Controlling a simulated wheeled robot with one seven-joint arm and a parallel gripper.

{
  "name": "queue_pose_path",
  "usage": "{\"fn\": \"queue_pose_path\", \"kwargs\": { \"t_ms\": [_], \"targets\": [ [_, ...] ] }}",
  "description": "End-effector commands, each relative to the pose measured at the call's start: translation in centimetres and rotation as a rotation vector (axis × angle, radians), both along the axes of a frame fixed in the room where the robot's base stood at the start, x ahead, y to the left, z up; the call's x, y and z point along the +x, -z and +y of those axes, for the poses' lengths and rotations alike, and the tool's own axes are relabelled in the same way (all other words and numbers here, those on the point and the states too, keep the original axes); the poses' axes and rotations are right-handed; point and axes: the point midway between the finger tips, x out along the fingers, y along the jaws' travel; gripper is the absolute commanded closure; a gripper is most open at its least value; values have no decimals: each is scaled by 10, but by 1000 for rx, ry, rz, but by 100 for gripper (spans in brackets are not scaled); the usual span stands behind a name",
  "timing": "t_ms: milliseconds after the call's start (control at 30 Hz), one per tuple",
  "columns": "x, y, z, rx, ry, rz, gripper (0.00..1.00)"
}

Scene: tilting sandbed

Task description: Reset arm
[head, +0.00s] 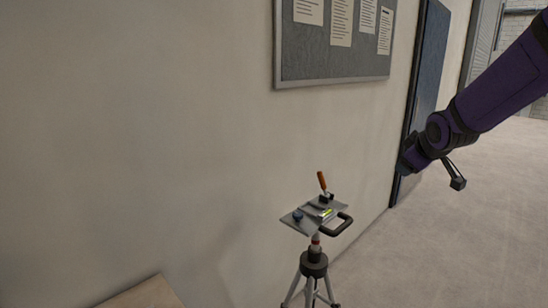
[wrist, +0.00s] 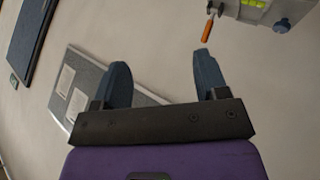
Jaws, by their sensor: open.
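My gripper (wrist: 161,59) is open in the wrist view, with its two blue-grey fingers spread apart and nothing between them. In the head view my purple arm (head: 490,95) reaches in from the right, and its end is raised in front of the blue door, to the right of the tripod. The fingers cannot be made out clearly there.
A tripod (head: 314,267) carries a grey tilting plate (head: 297,226) with a black handle (head: 337,226), a blue knob (head: 297,215) and an orange-handled tool (head: 322,181). A notice board (head: 335,62) hangs on the wall. A blue door (head: 428,70) stands behind my arm. Floor at right is clear.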

Motion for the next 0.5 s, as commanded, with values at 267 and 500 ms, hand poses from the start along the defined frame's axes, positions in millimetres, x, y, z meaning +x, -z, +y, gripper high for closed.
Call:
{"fn": "queue_pose_path", "kwargs": {
  "t_ms": [267, 500],
  "targets": [
    [-85, -38, 10, 146, 146, 81, 33],
    [-163, -55, 20, 267, 268, 159, 33]
  ]
}}
